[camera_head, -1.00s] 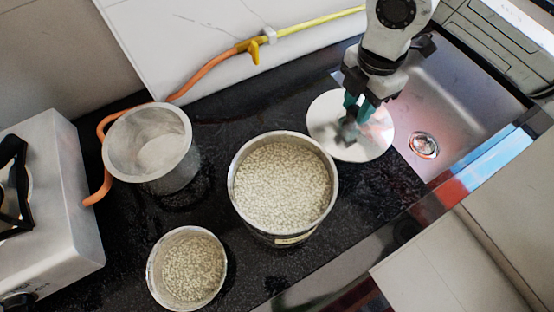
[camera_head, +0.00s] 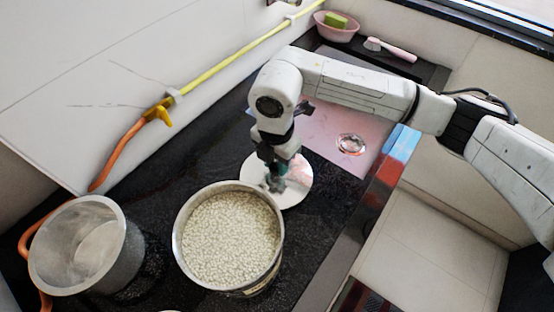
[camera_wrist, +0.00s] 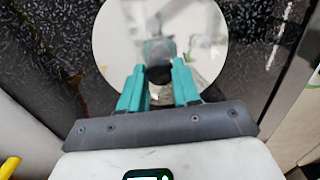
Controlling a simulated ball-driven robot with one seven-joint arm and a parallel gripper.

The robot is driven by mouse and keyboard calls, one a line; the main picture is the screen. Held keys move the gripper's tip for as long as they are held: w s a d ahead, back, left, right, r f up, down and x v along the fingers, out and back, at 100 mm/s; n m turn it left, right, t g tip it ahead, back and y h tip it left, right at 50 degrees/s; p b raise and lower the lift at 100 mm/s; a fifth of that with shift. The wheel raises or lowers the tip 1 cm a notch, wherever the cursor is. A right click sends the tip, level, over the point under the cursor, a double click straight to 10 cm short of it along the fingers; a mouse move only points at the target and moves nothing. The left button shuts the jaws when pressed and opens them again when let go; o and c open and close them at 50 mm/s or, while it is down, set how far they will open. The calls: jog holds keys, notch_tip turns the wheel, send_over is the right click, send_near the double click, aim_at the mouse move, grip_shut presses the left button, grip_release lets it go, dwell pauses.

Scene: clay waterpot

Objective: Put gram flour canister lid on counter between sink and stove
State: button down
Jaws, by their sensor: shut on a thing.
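The round, shiny steel lid (camera_head: 298,192) is between the large open canister and the sink, low over the black counter or on it. I cannot tell whether it touches the counter. My gripper (camera_head: 276,180) points down and is shut at the middle of the lid, where its fingers hide the grip point. In the wrist view the teal fingers (camera_wrist: 159,82) reach over the mirror-like lid (camera_wrist: 118,42). The large open steel canister (camera_head: 232,240) is full of pale grains and stands beside the lid.
The sink (camera_head: 325,125) with its drain lies behind the lid. An empty metal pot (camera_head: 85,248) stands at the lower left. An orange hose (camera_head: 118,155) runs along the wall. A pink bowl (camera_head: 335,30) and a brush (camera_head: 390,48) sit beyond the sink.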

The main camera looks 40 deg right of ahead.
aim_at(276, 165)
jog(key=shift+f, duration=0.15)
jog(key=c, duration=0.8)
grip_release()
notch_tip(276, 165, up, 12)
jog(key=shift+r+b, duration=0.25)
jog(key=shift+b, duration=0.1)
